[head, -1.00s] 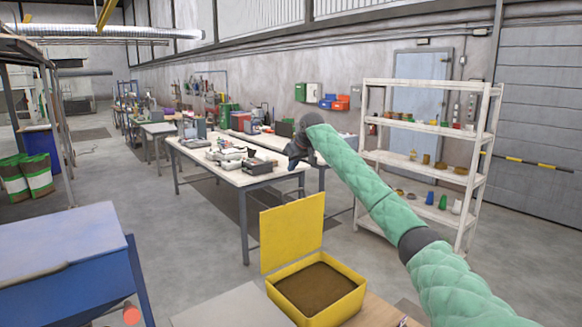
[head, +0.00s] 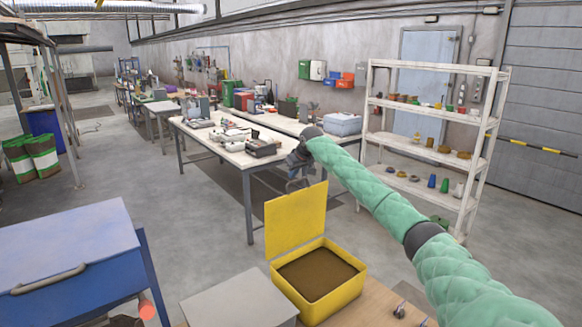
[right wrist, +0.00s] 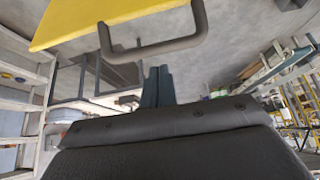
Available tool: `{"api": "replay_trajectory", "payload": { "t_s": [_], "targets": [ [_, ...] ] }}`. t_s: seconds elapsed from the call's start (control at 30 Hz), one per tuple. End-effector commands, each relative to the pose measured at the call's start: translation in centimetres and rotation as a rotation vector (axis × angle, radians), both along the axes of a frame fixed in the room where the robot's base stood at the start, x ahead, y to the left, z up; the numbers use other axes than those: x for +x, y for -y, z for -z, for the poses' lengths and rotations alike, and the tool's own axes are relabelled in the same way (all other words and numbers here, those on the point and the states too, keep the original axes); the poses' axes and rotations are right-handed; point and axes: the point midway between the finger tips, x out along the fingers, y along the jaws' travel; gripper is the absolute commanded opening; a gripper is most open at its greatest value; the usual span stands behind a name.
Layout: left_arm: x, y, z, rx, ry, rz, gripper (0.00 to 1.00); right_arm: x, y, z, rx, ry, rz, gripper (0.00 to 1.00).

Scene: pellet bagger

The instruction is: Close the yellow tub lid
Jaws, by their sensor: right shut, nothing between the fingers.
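The yellow tub (head: 360,283) stands at the bottom centre of the head view, filled with brown material. Its yellow lid (head: 296,218) stands upright at the tub's back left edge, open. In the right wrist view, the lid (right wrist: 100,18) fills the top, with a dark grey bar handle (right wrist: 160,46) on it. My right gripper (head: 298,178) is just above and behind the lid's top edge, dark and partly hard to make out. Its fingers (right wrist: 158,72) are shut and empty, pointing towards the handle; contact cannot be told. My left gripper does not show.
A wooden surface (head: 382,312) carries the tub, with a grey flat panel (head: 238,298) left of it. A blue cabinet (head: 65,245) stands at left. Behind are a cluttered worktable (head: 243,158) and a white shelf rack (head: 430,128). Grey floor is clear between.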

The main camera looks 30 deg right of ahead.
Motion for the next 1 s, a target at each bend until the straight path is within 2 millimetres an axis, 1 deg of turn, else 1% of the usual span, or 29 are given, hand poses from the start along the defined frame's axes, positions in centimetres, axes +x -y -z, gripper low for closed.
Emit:
{"api": "replay_trajectory", "payload": {
  "t_s": [0.03, 0.23, 0.67, 0.83, 1.0],
  "targets": [
    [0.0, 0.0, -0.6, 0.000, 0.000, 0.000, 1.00, -0.4, 0.0, -0.2, -0.001, -0.001, 0.000, 0.00],
    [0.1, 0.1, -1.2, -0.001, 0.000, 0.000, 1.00, -1.3, 0.1, 0.2, -0.001, -0.001, -0.002, 0.00],
    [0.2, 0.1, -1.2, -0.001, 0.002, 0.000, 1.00, -1.5, 0.0, 0.4, 0.000, 0.000, -0.001, 0.00],
    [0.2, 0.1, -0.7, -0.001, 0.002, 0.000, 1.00, -1.7, 0.1, 0.6, 0.002, 0.016, -0.001, 0.00],
    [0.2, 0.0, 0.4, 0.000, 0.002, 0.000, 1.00, -2.4, 0.1, 0.8, 0.005, 0.070, -0.001, 0.00]
  ]
}}
